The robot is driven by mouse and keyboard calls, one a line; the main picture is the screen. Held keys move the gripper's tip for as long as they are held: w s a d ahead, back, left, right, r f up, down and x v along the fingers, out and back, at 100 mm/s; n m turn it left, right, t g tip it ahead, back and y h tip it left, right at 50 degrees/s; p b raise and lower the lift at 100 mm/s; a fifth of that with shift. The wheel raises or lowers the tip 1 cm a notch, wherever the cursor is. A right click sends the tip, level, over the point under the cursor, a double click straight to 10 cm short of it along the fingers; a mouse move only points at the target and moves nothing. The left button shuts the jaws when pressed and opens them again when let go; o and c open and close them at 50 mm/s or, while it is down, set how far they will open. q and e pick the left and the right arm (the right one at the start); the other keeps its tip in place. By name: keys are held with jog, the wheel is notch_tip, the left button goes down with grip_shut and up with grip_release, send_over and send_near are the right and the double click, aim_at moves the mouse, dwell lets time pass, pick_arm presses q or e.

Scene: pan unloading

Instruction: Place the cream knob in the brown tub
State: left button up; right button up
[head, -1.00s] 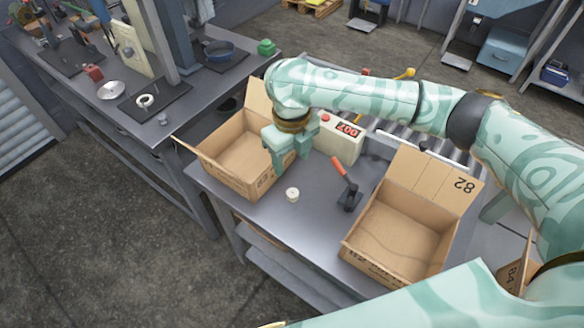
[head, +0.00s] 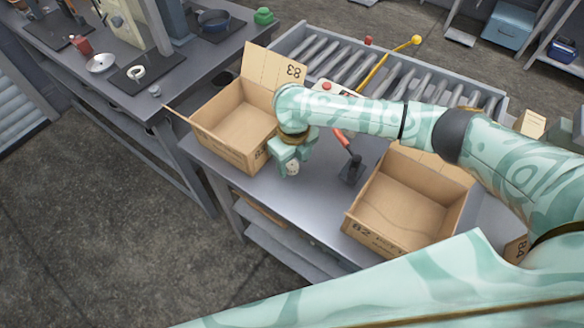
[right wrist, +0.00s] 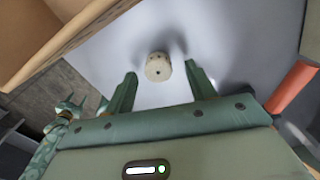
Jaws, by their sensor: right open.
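The cream knob (head: 292,169) is a small pale cylinder standing on the grey table. It also shows in the right wrist view (right wrist: 158,67), with dark dots on it. My right gripper (head: 290,163) is open and low over the knob. In the right wrist view its open fingers (right wrist: 160,78) point at the knob, which lies between and just past the tips. I see no contact. Two open brown cardboard boxes stand on the table: box 83 (head: 204,136) at left and box 82 (head: 388,250) at right. I cannot tell which is the brown tub.
A red-handled lever on a black base (head: 350,172) stands between the boxes, close to my right gripper. A roller conveyor (head: 345,55) runs behind the table. My arm partly covers a control box (head: 330,88). The table front between the boxes is clear.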

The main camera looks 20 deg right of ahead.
jog(key=shift+f, duration=0.85)
jog(key=shift+r, duration=0.1)
jog(key=c, duration=1)
jog(key=shift+c, duration=0.2)
